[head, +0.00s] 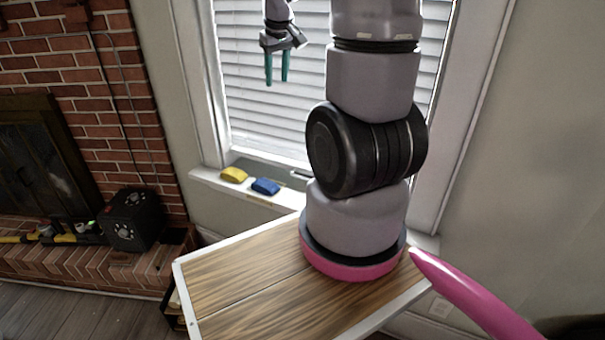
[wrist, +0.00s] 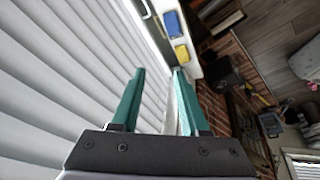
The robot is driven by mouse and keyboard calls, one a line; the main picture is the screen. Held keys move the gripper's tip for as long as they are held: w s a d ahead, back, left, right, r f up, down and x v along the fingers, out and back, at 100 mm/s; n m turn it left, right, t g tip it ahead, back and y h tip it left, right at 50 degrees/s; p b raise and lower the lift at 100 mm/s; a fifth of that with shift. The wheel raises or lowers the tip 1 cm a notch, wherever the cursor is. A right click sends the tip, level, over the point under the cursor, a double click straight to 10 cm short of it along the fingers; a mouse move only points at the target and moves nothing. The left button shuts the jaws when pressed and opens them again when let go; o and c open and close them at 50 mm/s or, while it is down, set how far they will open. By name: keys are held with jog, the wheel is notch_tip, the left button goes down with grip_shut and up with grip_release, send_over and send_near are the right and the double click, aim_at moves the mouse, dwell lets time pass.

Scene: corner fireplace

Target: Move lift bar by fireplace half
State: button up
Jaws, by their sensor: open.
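A window with closed white blinds (head: 275,75) stands right of the brick fireplace. A small dark bar with a pale end (head: 300,174) shows low on the window, just above the sill and partly behind my arm; it may be the lift bar. In the wrist view, a small pale handle-like piece (wrist: 147,9) shows at the top edge by the lower window frame. My gripper (head: 276,83) is open and empty, teal fingers pointing down in front of the blinds, well above the sill. The wrist view shows both fingers (wrist: 159,70) apart, with nothing held between them.
A yellow object (head: 233,174) and a blue object (head: 265,186) lie on the white window sill (head: 213,184). A black box (head: 133,219) stands on the brick hearth (head: 95,255) at left. Open air lies between my gripper and the sill.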

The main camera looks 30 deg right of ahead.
jog(key=w+d+f+n+g, duration=0.1)
jog(key=w+d+f+n, duration=0.15)
jog(key=f, duration=0.35)
jog(key=w+d+f+n+g, duration=0.1)
jog(key=d+f, duration=0.2)
jog(key=f, duration=0.4)
jog(key=n, duration=0.3)
send_near(302, 178)
jog(key=shift+g+h, duration=0.3)
jog(key=shift+g, duration=0.1)
jog(key=f, duration=0.2)
jog(key=w+f, duration=0.1)
jog(key=f, duration=0.2)
jog(key=d+f, duration=0.1)
jog(key=f, duration=0.1)
jog(key=shift+w+f, duration=0.2)
jog(key=shift+w, duration=0.05)
grip_shut()
